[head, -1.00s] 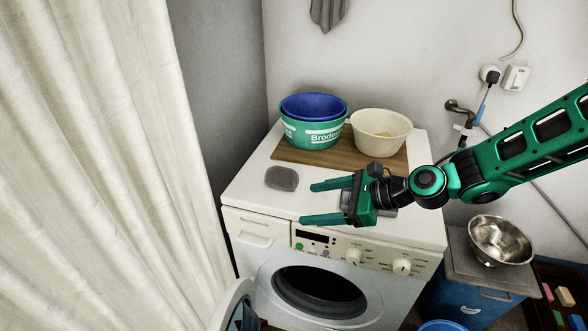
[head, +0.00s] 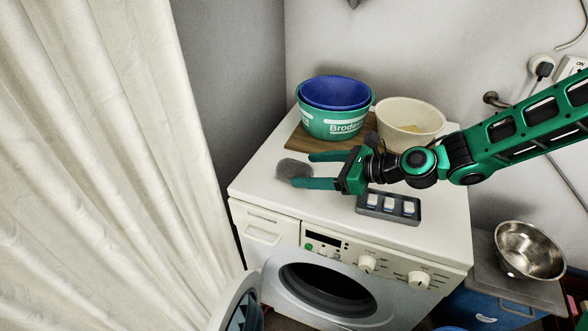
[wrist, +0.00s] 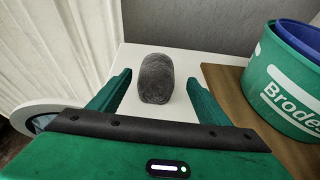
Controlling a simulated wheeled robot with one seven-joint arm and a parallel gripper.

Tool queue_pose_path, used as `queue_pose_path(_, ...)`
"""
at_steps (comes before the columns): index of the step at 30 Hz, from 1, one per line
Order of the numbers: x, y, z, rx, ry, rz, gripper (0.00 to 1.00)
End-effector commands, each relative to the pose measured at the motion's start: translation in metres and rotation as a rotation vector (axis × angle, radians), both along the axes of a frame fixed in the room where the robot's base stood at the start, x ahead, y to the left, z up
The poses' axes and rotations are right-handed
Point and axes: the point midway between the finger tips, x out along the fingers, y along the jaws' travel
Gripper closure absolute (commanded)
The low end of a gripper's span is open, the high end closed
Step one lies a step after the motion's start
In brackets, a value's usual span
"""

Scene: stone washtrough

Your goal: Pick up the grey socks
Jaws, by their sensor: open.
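The grey socks (head: 293,170) are a dark grey rolled bundle on the white top of the washing machine (head: 262,190), near its left edge. In the wrist view the bundle (wrist: 156,78) lies ahead, centred between the two green fingers and around the level of their tips. My gripper (head: 301,170) is open and low over the machine top, pointing left at the bundle. In the head view the near fingertip overlaps part of the bundle. The fingers look apart from the bundle on both sides in the wrist view (wrist: 160,85).
A wooden board (head: 294,142) at the back carries green and blue basins (head: 335,122) and a cream bowl (head: 410,117). A grey tray with white tablets (head: 388,206) sits under my wrist. A cream curtain (head: 90,160) hangs at left; the machine door (head: 238,305) stands open.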

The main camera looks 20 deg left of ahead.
Motion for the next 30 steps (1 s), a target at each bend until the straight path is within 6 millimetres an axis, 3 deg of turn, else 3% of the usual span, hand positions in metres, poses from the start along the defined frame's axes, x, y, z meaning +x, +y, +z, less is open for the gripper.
queue_pose_path(5, 0.003, 0.006, -0.005, 0.000, -0.001, -0.005, 0.29)
queue_pose_path(15, 0.005, 0.042, -0.025, 0.000, 0.000, -0.006, 0.29)
queue_pose_path(24, 0.007, 0.046, -0.026, 0.001, -0.002, -0.008, 0.29)
queue_pose_path(30, 0.007, 0.046, -0.026, 0.001, -0.002, -0.008, 0.74)
